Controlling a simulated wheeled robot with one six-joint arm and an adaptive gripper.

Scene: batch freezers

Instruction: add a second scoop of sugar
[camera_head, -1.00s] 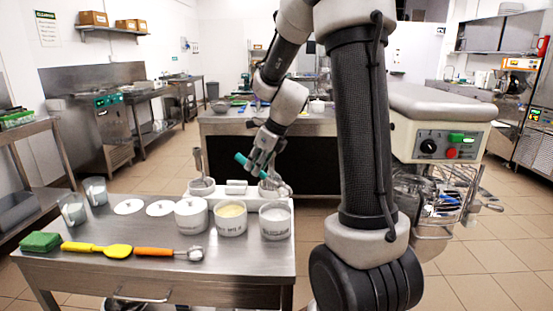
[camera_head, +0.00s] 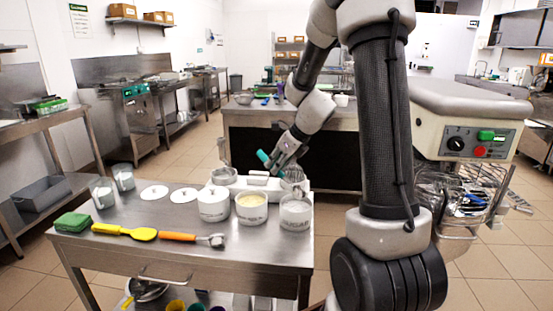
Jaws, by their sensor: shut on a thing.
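My gripper (camera_head: 278,160) is shut on a teal-handled tool (camera_head: 263,157). The tool's metal end (camera_head: 293,177) hangs low to the right, behind and above the tub with white contents (camera_head: 296,213). The picture is too small to tell whether the metal end holds anything. The white contents may be the sugar; I cannot read the label.
A batch freezer (camera_head: 465,130) is at right.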

